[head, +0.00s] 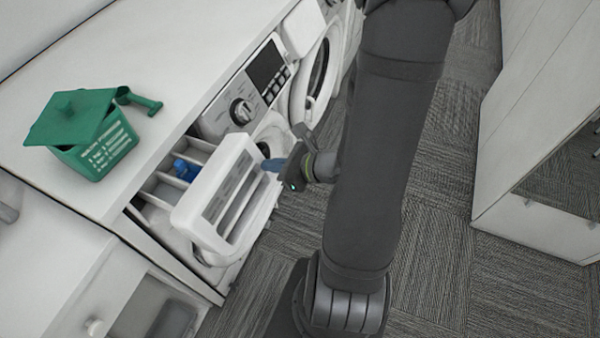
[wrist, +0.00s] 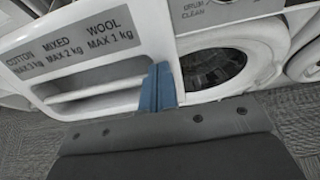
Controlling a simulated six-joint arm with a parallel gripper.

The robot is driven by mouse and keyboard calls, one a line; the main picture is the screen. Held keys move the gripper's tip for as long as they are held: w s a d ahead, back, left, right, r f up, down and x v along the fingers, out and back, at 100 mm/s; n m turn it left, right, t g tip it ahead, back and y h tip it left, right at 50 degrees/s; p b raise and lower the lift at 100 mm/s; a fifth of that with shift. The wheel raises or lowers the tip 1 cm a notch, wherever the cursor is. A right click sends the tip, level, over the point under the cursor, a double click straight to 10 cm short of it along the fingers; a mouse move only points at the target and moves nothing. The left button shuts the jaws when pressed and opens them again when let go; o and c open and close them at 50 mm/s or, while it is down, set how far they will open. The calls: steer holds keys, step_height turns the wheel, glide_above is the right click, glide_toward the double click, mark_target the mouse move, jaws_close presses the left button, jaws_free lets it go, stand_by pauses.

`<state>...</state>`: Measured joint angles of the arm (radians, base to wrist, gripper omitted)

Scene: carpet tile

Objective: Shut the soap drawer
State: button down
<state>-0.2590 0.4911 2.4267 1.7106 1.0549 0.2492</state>
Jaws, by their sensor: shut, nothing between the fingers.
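The white soap drawer (head: 217,193) of the near washing machine is pulled out in the head view, with its compartments and a blue insert (head: 186,170) showing behind the front. In the wrist view the drawer front (wrist: 92,52) fills the upper left, with printed wash labels. My gripper (head: 273,165) is at the right side of the drawer front. Its blue fingers (wrist: 158,88) are shut together with nothing between them and overlap the front's right edge in the wrist view. I cannot tell whether they touch it.
A green box (head: 95,150) with a tilted lid and a green scoop (head: 140,101) are on the white counter (head: 145,60). The washer door (wrist: 215,68) is right of my fingers. A white cabinet (head: 535,225) stands at the right. Carpet floor (head: 430,190) between is open.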

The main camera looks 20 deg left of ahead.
mark_target(225, 147)
steer(key=a, duration=1.3)
steer(key=shift+a, duration=0.35)
steer(key=shift+r, duration=0.1)
steer(key=v, duration=1.4)
steer(key=shift+d, duration=0.2)
steer(key=x, duration=1.4)
steer(key=shift+d, duration=0.1)
